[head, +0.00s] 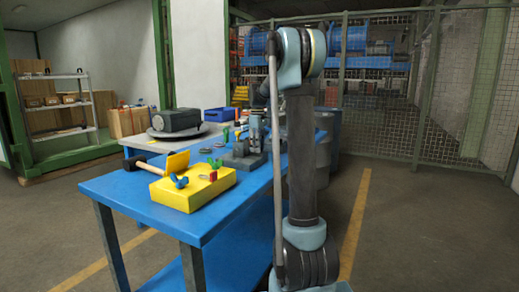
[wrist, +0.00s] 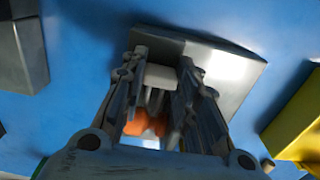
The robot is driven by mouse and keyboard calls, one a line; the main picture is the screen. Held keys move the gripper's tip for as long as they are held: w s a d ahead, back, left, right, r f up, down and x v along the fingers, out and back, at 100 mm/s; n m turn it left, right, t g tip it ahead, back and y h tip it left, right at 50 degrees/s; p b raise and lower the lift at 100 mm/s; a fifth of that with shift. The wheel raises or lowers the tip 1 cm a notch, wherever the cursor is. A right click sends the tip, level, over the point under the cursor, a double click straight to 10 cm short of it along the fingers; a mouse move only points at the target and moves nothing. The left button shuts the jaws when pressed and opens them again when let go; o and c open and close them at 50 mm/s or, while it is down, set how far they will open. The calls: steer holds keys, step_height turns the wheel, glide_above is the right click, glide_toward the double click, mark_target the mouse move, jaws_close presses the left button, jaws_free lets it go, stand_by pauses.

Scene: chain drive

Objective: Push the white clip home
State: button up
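In the wrist view my gripper (wrist: 163,57) has its two fingers apart, over a grey block with a sloped face (wrist: 225,65) on the blue table. A pale piece (wrist: 159,77), possibly the white clip, shows between the fingers near their tips. I cannot tell whether the fingers touch it. An orange part (wrist: 146,125) shows lower down between the fingers, partly hidden by them. In the head view my arm covers part of the worktable, and I cannot make out the clip there.
The blue table (head: 140,192) carries a yellow block (head: 195,193) with wing-shaped knobs, and a hammer-like tool (head: 150,168) beside it. A dark machine (head: 175,120) stands behind. In the wrist view a dark grey block (wrist: 25,50) is at left and a yellow one (wrist: 295,125) at right.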

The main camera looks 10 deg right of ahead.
steer(key=o, duration=0.4)
steer(key=shift+a, duration=0.1)
step_height(320, 180, up, 12)
stand_by(0.5)
steer(key=shift+w, duration=0.1)
steer(key=s+d+f+m+t, duration=0.1)
steer(key=s+f+m, duration=0.25)
steer(key=s, duration=0.85)
steer(key=s+d+f+m, duration=0.15)
steer(key=s+f, duration=0.25)
steer(key=s, duration=0.9)
steer(key=s+f+m+t, duration=0.1)
steer(key=s+f+m, duration=0.4)
steer(key=s+f, duration=1.6)
steer(key=shift+d+f+m, duration=0.3)
steer(key=shift+d, duration=0.05)
